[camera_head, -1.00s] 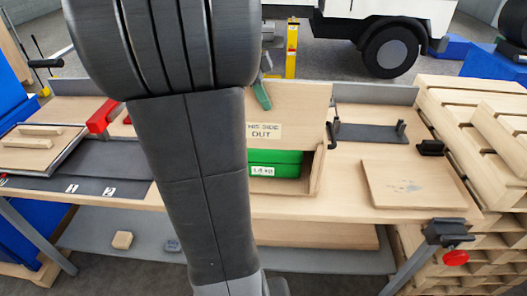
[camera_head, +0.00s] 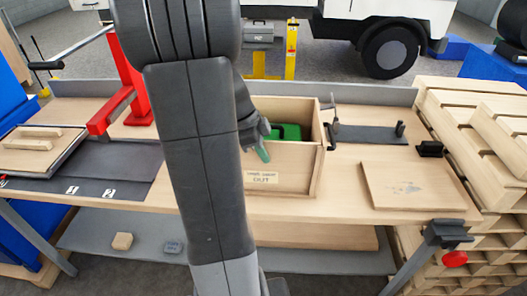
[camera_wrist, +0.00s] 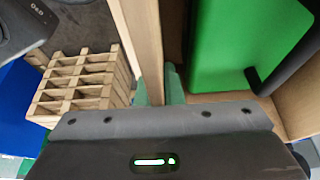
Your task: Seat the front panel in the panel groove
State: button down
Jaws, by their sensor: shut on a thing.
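The front panel (camera_head: 290,175) is a wooden board with an "OUT" label, standing upright across the front of the wooden crate (camera_head: 316,127). Its top edge looks about level with the crate's side wall. My gripper (camera_head: 262,150) has green fingertips and is shut on the panel's top edge. In the wrist view the panel (camera_wrist: 144,40) runs as a strip between the fingertips (camera_wrist: 158,90). A green case (camera_head: 289,132) lies inside the crate, behind the panel; it also shows in the wrist view (camera_wrist: 235,40). The panel groove and the panel's lower edge are hidden.
A loose wooden board (camera_head: 410,187) lies on the bench to the right. A dark fixture (camera_head: 370,133) stands behind it. A red clamp stand (camera_head: 135,95) and a dark mat (camera_head: 110,165) are on the left. Pallets (camera_head: 490,140) are stacked at the right.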

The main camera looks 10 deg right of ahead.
jog(key=c, duration=1.6)
grip_release()
jog(key=shift+o, duration=0.2)
jog(key=v, duration=1.2)
jog(key=shift+r, duration=0.1)
jog(key=shift+d+r+x, duration=0.1)
jog(key=shift+d+x, duration=0.1)
jog(key=shift+x, duration=1.3)
jog(key=shift+d+r+x, duration=0.1)
jog(key=shift+d+x, duration=0.05)
jog(key=shift+x, duration=1.35)
jog(key=shift+d+x, duration=0.2)
jog(key=shift+x, duration=1.3)
